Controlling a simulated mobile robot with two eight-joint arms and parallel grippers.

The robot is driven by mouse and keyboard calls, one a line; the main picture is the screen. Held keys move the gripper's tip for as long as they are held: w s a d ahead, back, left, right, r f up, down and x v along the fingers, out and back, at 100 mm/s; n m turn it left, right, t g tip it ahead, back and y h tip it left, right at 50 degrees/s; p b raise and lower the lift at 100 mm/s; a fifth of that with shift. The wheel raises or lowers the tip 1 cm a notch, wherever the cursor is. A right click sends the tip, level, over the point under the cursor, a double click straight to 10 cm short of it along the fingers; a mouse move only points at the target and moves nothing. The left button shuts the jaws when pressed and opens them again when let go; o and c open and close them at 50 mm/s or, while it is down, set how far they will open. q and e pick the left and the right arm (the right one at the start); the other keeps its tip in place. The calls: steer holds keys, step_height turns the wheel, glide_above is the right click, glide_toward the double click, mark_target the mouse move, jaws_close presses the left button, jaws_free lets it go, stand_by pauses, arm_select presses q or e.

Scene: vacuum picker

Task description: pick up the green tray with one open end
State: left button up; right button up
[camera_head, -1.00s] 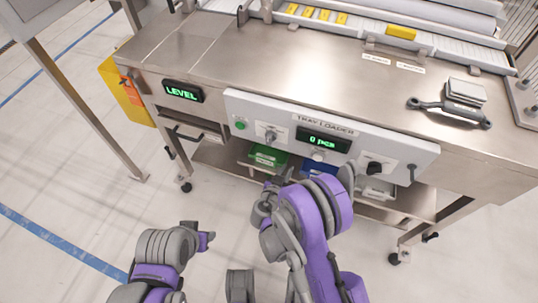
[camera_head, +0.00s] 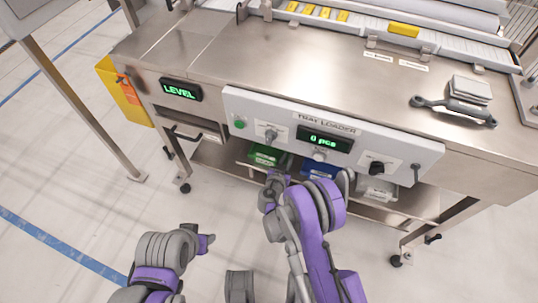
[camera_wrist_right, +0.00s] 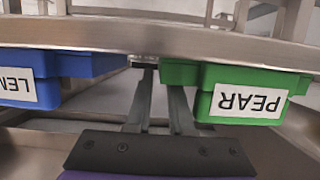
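The green tray (camera_head: 266,157) sits under the front panel of the steel machine, on the lower shelf. In the right wrist view the green tray (camera_wrist_right: 243,83) carries an upside-down PEAR label, and its open end cannot be made out. My right gripper (camera_head: 277,180) is just in front of and below the tray in the head view. In the wrist view its two fingers (camera_wrist_right: 162,82) are apart with a gap between them, tips by the tray's left part; contact cannot be told. My left gripper (camera_head: 207,242) is away at lower left; its fingers are unclear.
A blue tray (camera_head: 318,168) stands right of the green one; it also shows in the wrist view (camera_wrist_right: 90,64). The control panel (camera_head: 235,108) overhangs the trays closely. A grey tray (camera_head: 378,190) is further right.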

steer(key=shift+w+d+f, duration=0.15)
steer(key=shift+w, duration=0.3)
jaws_close()
stand_by(1.1)
